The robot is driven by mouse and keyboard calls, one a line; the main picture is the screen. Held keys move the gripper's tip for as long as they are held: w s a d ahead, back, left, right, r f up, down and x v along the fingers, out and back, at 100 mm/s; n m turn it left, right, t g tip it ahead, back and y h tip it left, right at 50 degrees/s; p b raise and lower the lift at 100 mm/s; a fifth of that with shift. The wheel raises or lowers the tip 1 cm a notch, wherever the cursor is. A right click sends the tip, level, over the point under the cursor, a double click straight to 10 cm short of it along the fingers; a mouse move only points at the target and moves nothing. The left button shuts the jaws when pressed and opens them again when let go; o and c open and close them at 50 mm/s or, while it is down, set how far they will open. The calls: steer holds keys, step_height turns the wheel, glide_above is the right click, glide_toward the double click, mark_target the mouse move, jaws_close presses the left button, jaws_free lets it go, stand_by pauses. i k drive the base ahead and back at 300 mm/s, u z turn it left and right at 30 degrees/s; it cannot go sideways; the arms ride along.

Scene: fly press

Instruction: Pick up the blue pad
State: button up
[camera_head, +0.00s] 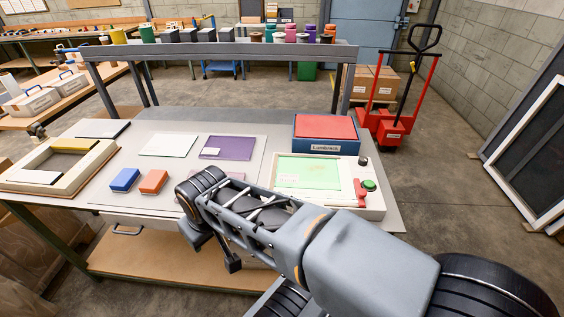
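The blue pad (124,180) is a small block with a white label on its front side. It lies flat on the left part of the grey table, just left of a matching orange pad (153,182), with a narrow gap between them. My arm reaches in from the lower right. My gripper (215,254) hangs at its end, near the table's front edge, to the right of and nearer than both pads. It is apart from the blue pad. Its fingers are dark and partly hidden by the arm, so their opening is unclear.
A blue box with a red top (325,130) and a green-screened unit (306,173) are at right. A raised shelf (220,50) spans the back.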

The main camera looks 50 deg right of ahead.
mark_target(127, 178)
steer(key=u, duration=1.05)
steer(key=k, duration=1.2)
steer(key=u, duration=1.05)
steer(key=i, duration=0.9)
steer(key=z, duration=0.55)
steer(key=i, duration=1.95)
steer(key=z, duration=1.65)
steer(key=i, duration=1)
steer(key=z, duration=1.1)
